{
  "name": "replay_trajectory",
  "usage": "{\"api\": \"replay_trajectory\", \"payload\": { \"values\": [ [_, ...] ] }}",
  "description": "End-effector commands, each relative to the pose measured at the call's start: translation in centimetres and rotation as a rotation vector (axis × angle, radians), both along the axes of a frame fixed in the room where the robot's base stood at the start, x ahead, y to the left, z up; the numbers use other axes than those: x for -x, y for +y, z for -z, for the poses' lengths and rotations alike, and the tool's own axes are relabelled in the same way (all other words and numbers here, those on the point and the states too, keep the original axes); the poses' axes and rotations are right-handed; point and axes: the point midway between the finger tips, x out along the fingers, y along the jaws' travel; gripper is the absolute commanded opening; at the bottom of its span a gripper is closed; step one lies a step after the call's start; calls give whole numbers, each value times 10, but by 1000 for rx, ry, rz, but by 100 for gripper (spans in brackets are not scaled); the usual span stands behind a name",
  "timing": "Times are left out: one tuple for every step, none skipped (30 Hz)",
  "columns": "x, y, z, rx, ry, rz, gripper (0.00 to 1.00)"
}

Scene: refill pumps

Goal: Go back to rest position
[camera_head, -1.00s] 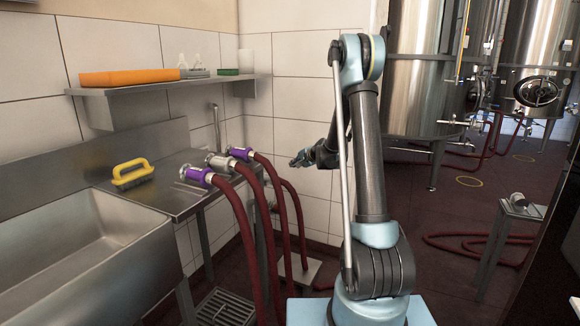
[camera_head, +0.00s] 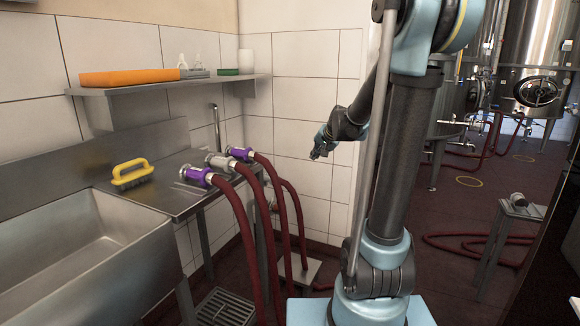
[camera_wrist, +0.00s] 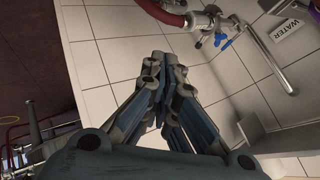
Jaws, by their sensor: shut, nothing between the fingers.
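My gripper (camera_head: 318,155) hangs in free air in front of the white tiled wall, to the right of the steel counter in the head view. In the wrist view my gripper (camera_wrist: 170,75) is shut, its fingers drawn together with nothing between them. My arm stands upright at the right of the head view, its upper joint cut off by the top edge. The fingers touch nothing that I can see.
Three hose ends with purple and grey fittings (camera_head: 195,176) lie on the counter (camera_head: 172,200) beside a yellow brush (camera_head: 132,174). Red hoses (camera_head: 265,235) hang to the floor. A valve (camera_wrist: 208,22) and a water sign (camera_wrist: 288,29) show on the wall. Tanks (camera_head: 535,60) stand right.

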Motion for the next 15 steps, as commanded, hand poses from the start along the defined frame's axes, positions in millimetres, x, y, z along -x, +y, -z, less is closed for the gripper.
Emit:
{"api": "replay_trajectory", "payload": {
  "values": [
    [14,-4,-3,27,0,-9,0],
    [21,-7,-4,42,-1,-16,0],
    [30,-10,-5,64,0,-24,0],
    [38,-13,-6,83,0,-31,0],
    [45,-15,-7,97,1,-38,0],
    [55,-19,-8,120,2,-47,0],
    [62,-21,-9,137,3,-54,0],
    [70,-24,-9,153,4,-60,0],
    [79,-27,-9,176,5,-69,0],
    [87,-29,-9,192,6,-77,0],
    [94,-32,-9,208,7,-84,0],
    [103,-35,-9,230,8,-92,0],
    [111,-38,-9,246,9,-99,0],
    [118,-40,-8,262,11,-106,0],
    [128,-43,-8,285,13,-115,0]
  ]
}}
